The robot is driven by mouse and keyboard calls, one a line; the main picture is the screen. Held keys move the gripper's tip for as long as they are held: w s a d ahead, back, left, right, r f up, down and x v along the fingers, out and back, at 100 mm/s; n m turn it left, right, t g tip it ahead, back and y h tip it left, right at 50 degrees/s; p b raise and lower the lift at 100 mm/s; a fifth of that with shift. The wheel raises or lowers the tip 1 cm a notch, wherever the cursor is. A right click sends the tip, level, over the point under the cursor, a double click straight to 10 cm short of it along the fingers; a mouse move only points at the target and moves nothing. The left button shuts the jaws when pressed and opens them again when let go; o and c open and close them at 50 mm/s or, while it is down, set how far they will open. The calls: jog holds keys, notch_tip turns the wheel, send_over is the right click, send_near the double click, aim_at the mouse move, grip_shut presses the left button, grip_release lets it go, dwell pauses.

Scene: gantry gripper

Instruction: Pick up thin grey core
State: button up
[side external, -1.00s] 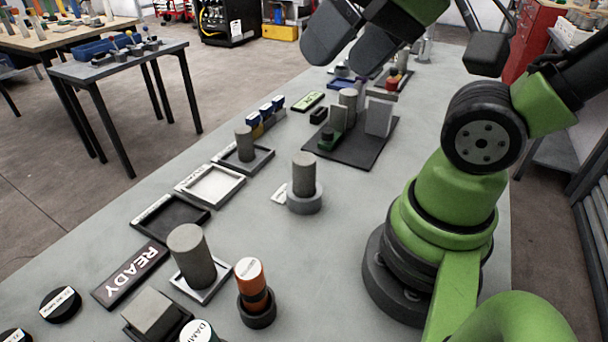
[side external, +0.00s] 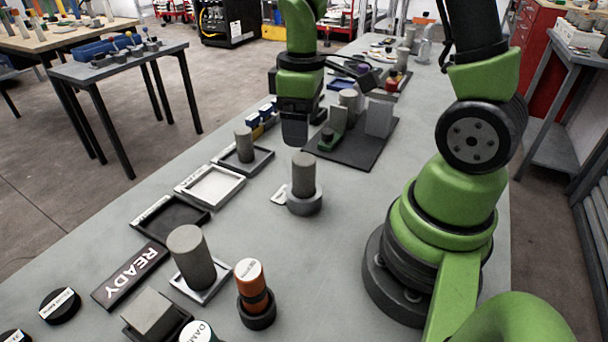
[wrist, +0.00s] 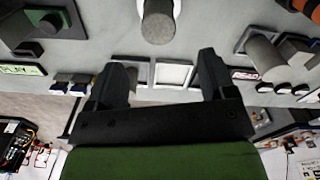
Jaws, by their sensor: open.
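Several upright grey cylinders stand on the bench, and I cannot tell for certain which is the thin grey core. The slimmest-looking one (side external: 245,144) stands in a square tray (side external: 262,166). Another grey cylinder (side external: 304,174) stands in a round grey holder (side external: 305,206). A thicker one (side external: 190,254) stands in a pale tray near the front. My gripper (side external: 295,138) hangs above the bench, behind the cylinder in the round holder. In the wrist view my gripper (wrist: 163,68) is open and empty, with a grey cylinder (wrist: 158,20) beyond its fingers.
An empty white tray (side external: 211,200) and an empty dark tray (side external: 170,229) lie along the left edge. A dark mat (side external: 362,158) carries a green fixture (side external: 331,139) and a grey block (side external: 379,118). An orange-and-black cylinder (side external: 250,272) stands in front. Bench right of the round holder is clear.

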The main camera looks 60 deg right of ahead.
aim_at(303, 159)
notch_tip(303, 159, down, 10)
jog(key=shift+s+d+f, duration=0.1)
jog(key=shift+d, duration=0.05)
jog(key=c, duration=1.2)
jog(key=shift+c, duration=0.2)
